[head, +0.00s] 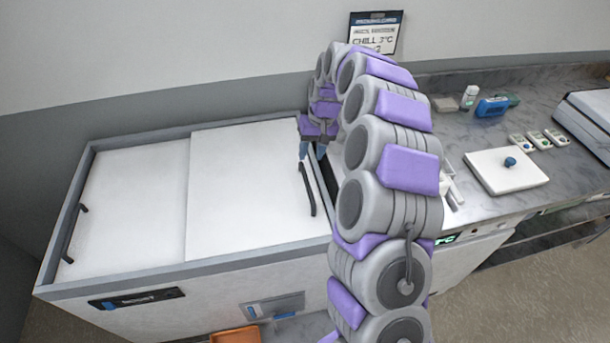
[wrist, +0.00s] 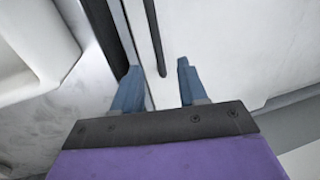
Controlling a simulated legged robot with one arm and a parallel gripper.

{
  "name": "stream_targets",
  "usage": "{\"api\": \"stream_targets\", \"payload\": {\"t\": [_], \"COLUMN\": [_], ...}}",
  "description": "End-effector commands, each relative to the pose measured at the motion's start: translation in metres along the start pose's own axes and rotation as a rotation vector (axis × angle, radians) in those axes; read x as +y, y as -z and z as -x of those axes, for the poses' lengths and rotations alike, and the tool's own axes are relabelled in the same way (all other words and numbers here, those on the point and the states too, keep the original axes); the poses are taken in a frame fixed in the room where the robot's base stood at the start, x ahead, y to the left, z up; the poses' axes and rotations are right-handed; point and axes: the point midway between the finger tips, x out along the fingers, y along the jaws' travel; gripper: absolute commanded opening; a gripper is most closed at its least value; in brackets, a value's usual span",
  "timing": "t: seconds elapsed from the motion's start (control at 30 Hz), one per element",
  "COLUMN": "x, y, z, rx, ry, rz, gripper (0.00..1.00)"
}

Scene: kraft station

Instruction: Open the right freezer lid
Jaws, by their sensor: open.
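The chest freezer (head: 200,259) has two white sliding lids. The right lid (head: 240,190) has a dark bar handle (head: 307,190) near its right edge. The left lid (head: 130,205) has a similar handle (head: 75,234) at its left edge. My gripper (head: 312,150) is above the right edge of the right lid, at the far end of its handle.
A grey counter (head: 450,130) adjoins on the right, with a white board (head: 506,170), a blue item (head: 491,107) and several small devices. A sign (head: 375,32) hangs on the wall behind. An orange bin (head: 236,335) is on the floor in front.

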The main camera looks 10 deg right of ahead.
Motion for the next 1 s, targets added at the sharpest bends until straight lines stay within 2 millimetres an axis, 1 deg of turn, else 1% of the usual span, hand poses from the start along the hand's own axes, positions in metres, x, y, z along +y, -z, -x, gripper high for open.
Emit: {"api": "stream_targets", "payload": {"t": [0.03, 0.2, 0.4, 0.5, 0.7, 0.93, 1.0], "x": [0.001, 0.002, -0.001, -0.001, 0.000, 0.000, 0.000], "y": [-0.001, -0.001, 0.000, 0.000, 0.000, 0.000, 0.000], "z": [-0.013, -0.046, -0.077, -0.086, -0.094, -0.094, -0.094], "rx": [-0.004, -0.005, -0.001, 0.000, 0.002, 0.002, 0.002], "ry": [0.002, 0.003, 0.000, -0.001, 0.000, 0.001, 0.001], "rz": [0.000, 0.000, 0.001, 0.001, 0.000, 0.000, 0.000], "gripper": [0.42, 0.42, 0.42, 0.42, 0.42, 0.42, 0.36]}}
